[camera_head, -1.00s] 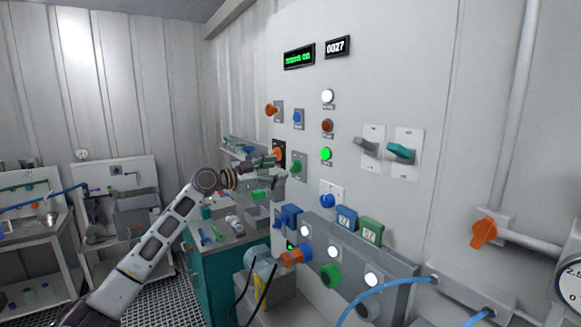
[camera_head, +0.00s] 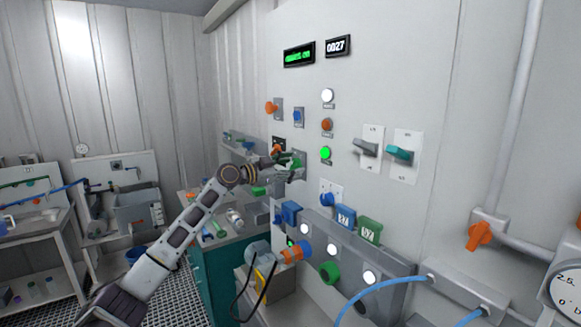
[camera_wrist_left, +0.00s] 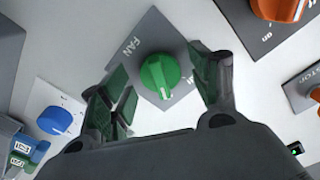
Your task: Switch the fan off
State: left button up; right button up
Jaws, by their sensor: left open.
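The green fan knob (camera_wrist_left: 159,74) sits on a grey diamond-looking plate marked FAN (camera_wrist_left: 131,46) in the left wrist view. A pale mark shows on the knob's lower edge. My left gripper (camera_wrist_left: 160,88) is open, with one finger on each side of the knob; I cannot tell whether either finger touches it. In the head view my left gripper (camera_head: 288,168) is at the wall panel and covers most of this knob. My right gripper is not in view.
An orange knob (camera_wrist_left: 282,8) is close by at upper right in the wrist view, and a blue knob (camera_wrist_left: 55,120) at lower left. In the head view, the panel (camera_head: 365,75) bears a green lit lamp (camera_head: 325,153), two levers and a green text display (camera_head: 299,54).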

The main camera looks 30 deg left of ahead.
pick_arm(q)
jog(key=shift+c, duration=1.4)
jog(key=c, duration=0.8)
jog(key=shift+o, duration=0.2)
pick_arm(e)
jog(key=shift+d, duration=0.4)
